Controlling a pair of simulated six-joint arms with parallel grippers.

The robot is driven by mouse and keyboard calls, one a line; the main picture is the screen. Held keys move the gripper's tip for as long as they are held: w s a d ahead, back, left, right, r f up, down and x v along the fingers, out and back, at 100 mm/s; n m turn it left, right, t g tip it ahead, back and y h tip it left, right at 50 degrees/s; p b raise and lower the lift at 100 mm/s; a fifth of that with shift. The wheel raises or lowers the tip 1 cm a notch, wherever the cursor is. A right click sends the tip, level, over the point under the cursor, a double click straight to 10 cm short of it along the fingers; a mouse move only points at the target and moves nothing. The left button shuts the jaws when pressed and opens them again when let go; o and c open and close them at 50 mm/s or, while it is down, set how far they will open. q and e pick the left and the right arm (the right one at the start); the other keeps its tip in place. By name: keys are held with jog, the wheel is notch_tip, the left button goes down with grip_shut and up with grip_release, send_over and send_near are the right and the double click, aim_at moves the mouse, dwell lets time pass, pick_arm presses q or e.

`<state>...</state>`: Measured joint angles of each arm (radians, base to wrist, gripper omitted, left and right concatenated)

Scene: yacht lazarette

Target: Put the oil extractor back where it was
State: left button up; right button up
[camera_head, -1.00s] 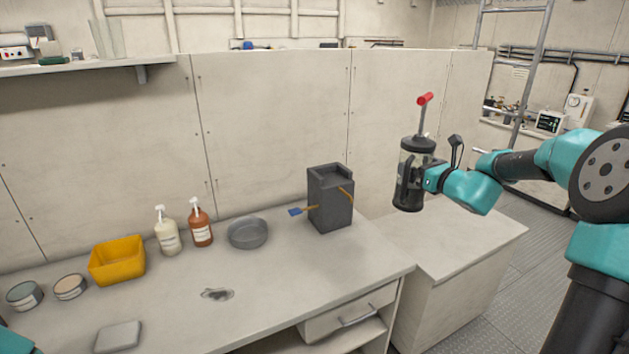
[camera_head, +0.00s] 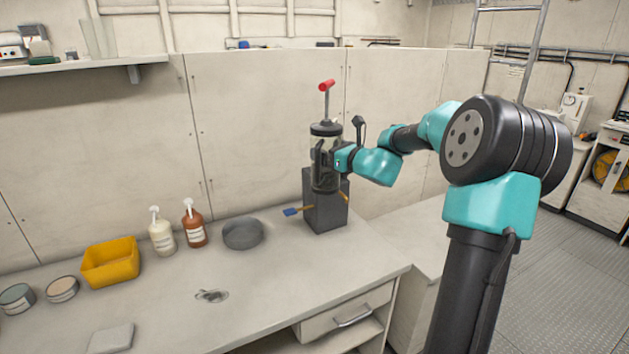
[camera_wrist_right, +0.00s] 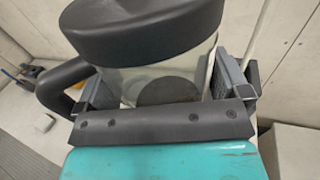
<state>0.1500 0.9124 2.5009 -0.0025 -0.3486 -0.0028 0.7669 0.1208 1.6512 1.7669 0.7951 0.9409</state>
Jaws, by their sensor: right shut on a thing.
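The oil extractor (camera_head: 326,160) is a clear cylinder with a black lid, black base and a red T-handle on a rod. My right gripper (camera_head: 335,160) is shut on its body and holds it upright. In the head view it overlaps the upper part of the dark grey box-shaped holder (camera_head: 325,214), which has an orange strap and a blue tab. I cannot tell whether it touches the holder. The right wrist view shows the extractor's black lid (camera_wrist_right: 145,28) and clear wall between the two fingers (camera_wrist_right: 165,88). My left gripper is not in view.
A grey round pan (camera_head: 243,234), a brown-red pump bottle (camera_head: 194,226), a white pump bottle (camera_head: 162,238) and a yellow bin (camera_head: 110,262) stand left of the holder. Two tins and a grey pad (camera_head: 111,339) lie farther left. The counter's front middle is mostly clear.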

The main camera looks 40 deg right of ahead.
jog(key=shift+d, duration=0.15)
jog(key=w+d+f, duration=0.1)
jog(key=w+d, duration=0.9)
jog(key=d, duration=0.2)
jog(key=shift+w+f, duration=0.15)
jog(key=shift+f, duration=0.15)
jog(key=shift+f, duration=1.8)
jog(key=o, duration=1.1)
